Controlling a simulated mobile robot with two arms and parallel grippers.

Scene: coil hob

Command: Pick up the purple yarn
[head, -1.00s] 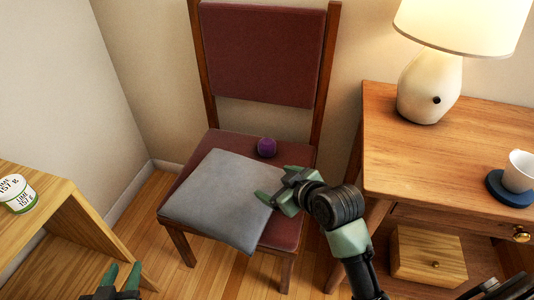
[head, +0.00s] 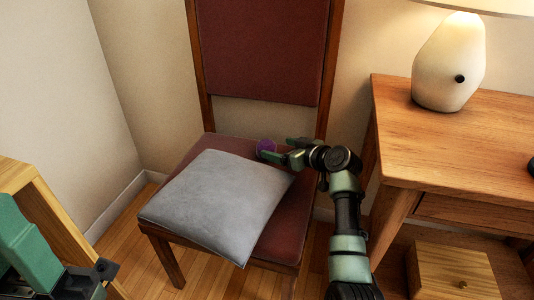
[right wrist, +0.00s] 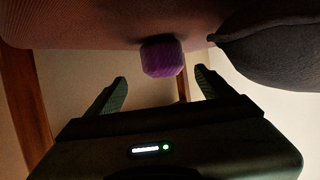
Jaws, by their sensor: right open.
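The purple yarn (head: 266,146) is a small ball on the red chair seat (head: 283,222), behind the grey cushion. My right gripper (head: 276,149) is beside it, reaching in from the right, and partly covers it in the head view. In the right wrist view the yarn (right wrist: 162,57) shows just beyond the two open fingertips (right wrist: 161,79), roughly centred between them. The fingers are not closed on it. Part of my left arm shows at the lower left edge; its fingers cannot be made out.
The grey cushion (head: 215,203) covers the front left of the seat. The chair back (head: 262,50) rises behind the yarn. A wooden table (head: 440,150) with a lamp (head: 448,65) stands at right, above a wooden box (head: 455,272). A wooden shelf edge (head: 60,222) is at left.

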